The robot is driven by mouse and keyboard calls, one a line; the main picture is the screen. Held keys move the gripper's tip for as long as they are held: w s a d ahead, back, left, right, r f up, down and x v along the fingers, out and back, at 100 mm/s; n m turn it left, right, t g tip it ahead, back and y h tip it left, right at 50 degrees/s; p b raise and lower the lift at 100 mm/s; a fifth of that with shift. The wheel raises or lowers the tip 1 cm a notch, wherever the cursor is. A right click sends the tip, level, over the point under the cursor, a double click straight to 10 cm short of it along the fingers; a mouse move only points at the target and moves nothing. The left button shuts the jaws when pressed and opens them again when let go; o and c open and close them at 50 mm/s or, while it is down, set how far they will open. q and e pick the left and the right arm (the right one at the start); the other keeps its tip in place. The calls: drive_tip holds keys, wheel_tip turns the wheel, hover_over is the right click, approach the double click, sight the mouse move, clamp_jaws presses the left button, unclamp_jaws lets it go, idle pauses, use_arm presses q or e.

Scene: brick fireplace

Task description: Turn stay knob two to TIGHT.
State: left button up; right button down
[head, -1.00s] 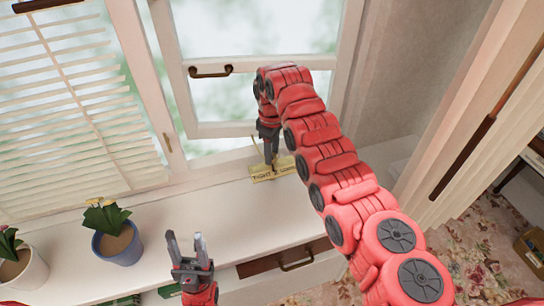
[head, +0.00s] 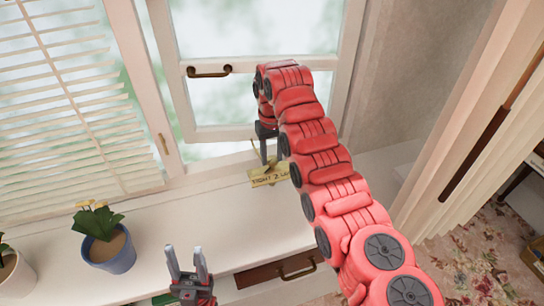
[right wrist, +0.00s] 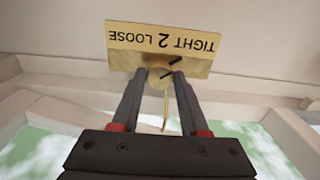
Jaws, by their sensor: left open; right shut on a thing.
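The stay knob (right wrist: 158,82) is a small brass piece with a dark line on it, beside a brass plate (right wrist: 120,52) lettered TIGHT 2 LOOSE. In the right wrist view the lettering is upside down, with TIGHT on the right. The plate also shows on the sill in the head view (head: 262,181). My right gripper (right wrist: 159,72) is shut on the knob, one finger on each side; in the head view its arm partly hides the plate and knob. My left gripper (head: 187,262) is open and empty over the front of the sill.
The window sash (head: 255,131) with a brass handle (head: 209,71) stands behind my right arm. Blinds (head: 75,110) hang at left. A blue flowerpot (head: 112,254) stands on the white sill (head: 200,215). A curtain (head: 460,140) hangs at right. The middle sill is clear.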

sight(272, 159)
drive_tip(key=shift+m, duration=0.3)
drive_tip(key=shift+c, duration=2.1)
unclamp_jaws()
wheel_tip(272, 159, up, 6)
drive_tip(key=shift+r, duration=0.1)
wheel_tip(272, 159, up, 11)
drive_tip(key=p, duration=1)
drive_tip(key=shift+r, duration=0.15)
